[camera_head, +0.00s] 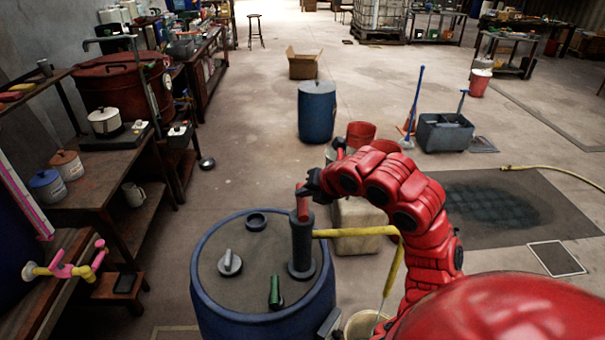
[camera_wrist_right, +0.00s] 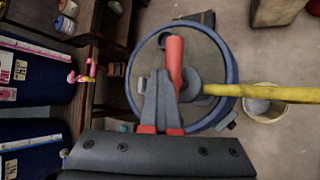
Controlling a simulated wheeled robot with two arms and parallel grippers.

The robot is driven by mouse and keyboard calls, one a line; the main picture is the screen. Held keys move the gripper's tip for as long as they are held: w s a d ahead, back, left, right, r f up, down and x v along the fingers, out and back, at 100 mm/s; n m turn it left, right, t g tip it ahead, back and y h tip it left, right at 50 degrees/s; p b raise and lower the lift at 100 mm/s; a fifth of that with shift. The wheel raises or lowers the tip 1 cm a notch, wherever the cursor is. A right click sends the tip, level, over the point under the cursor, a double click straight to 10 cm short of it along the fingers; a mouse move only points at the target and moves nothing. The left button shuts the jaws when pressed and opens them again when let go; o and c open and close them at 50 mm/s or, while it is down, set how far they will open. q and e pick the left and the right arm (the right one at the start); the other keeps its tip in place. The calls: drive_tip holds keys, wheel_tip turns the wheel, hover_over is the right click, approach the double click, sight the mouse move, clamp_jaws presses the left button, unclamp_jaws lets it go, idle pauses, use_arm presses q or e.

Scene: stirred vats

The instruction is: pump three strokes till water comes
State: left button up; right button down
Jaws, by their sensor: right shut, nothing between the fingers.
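A blue drum (camera_head: 205,290) stands at the front, with a dark upright pump (camera_head: 302,248) on its lid. The pump's red handle (camera_head: 302,205) is at the top; it also shows in the wrist view (camera_wrist_right: 174,52). A yellow spout (camera_head: 355,232) runs right from the pump and bends down toward a pale bucket (camera_head: 360,327), seen in the wrist view too (camera_wrist_right: 265,104). I cannot tell whether water runs. My right gripper (camera_head: 312,184) is at the pump top, close beside the red handle. Its fingers (camera_wrist_right: 161,85) are shut and hold nothing. My left gripper is out of view.
Grey caps and a green-black fitting (camera_head: 275,292) are on the drum lid. A workbench with pots (camera_head: 105,121) lines the left. A second blue drum (camera_head: 317,112), a cardboard box (camera_head: 303,64) and a grey mop bucket (camera_head: 444,132) stand behind.

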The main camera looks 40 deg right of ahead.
drive_tip(key=shift+r, duration=2.2)
drive_tip(key=shift+w+d+r+p, duration=0.1)
drive_tip(key=shift+r+p, duration=0.55)
drive_tip(key=shift+r, duration=0.75)
wheel_tip(320, 180, up, 6)
drive_tip(key=p, duration=0.6)
hover_over(304, 201)
drive_tip(key=shift+b, duration=0.3)
